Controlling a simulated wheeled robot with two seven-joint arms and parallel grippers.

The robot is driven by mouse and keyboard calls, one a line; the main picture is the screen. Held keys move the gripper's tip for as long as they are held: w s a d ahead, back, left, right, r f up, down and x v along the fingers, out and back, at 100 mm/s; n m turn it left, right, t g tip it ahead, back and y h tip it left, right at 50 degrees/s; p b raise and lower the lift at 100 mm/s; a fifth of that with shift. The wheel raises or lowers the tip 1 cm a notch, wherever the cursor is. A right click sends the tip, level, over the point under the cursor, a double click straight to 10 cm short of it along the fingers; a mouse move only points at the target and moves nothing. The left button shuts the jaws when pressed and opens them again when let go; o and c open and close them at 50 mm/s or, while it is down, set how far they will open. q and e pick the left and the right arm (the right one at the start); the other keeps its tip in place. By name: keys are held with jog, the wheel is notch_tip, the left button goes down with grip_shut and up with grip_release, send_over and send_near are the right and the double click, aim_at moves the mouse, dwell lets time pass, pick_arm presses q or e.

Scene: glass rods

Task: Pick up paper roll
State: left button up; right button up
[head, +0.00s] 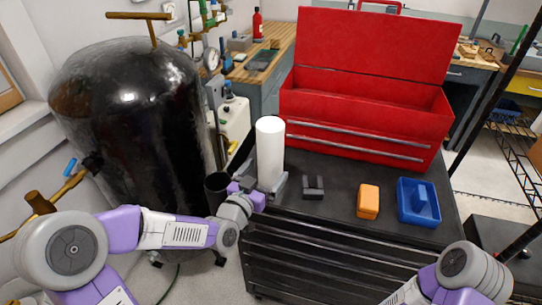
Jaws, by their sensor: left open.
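The white paper roll (270,150) stands upright on the black top of the tool cabinet, near its left edge and in front of the red toolbox. My left gripper (263,184) is open at the lower part of the roll, reaching in from the left. A grey finger shows at the right front of the roll's base. The other finger is mostly hidden, so I cannot tell whether either touches the roll. My right arm (462,275) enters at the bottom right; its gripper is out of view.
A large open red toolbox (360,135) fills the back of the cabinet top (335,204). A small dark block (313,187), an orange block (368,201) and a blue tray (418,202) lie to the right. A black tank (135,115) stands at left.

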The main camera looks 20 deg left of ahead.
aim_at(271, 164)
pick_arm(q)
jog(key=w, duration=0.2)
jog(key=w+f+b, duration=0.1)
jog(key=shift+w+d, duration=0.2)
jog(key=shift+w, duration=0.15)
jog(key=shift+w+d, duration=0.15)
jog(key=shift+w, duration=0.45)
jog(key=shift+c, duration=0.5)
jog(key=c, duration=1)
jog(key=shift+r, duration=0.15)
jog(key=shift+c, duration=0.3)
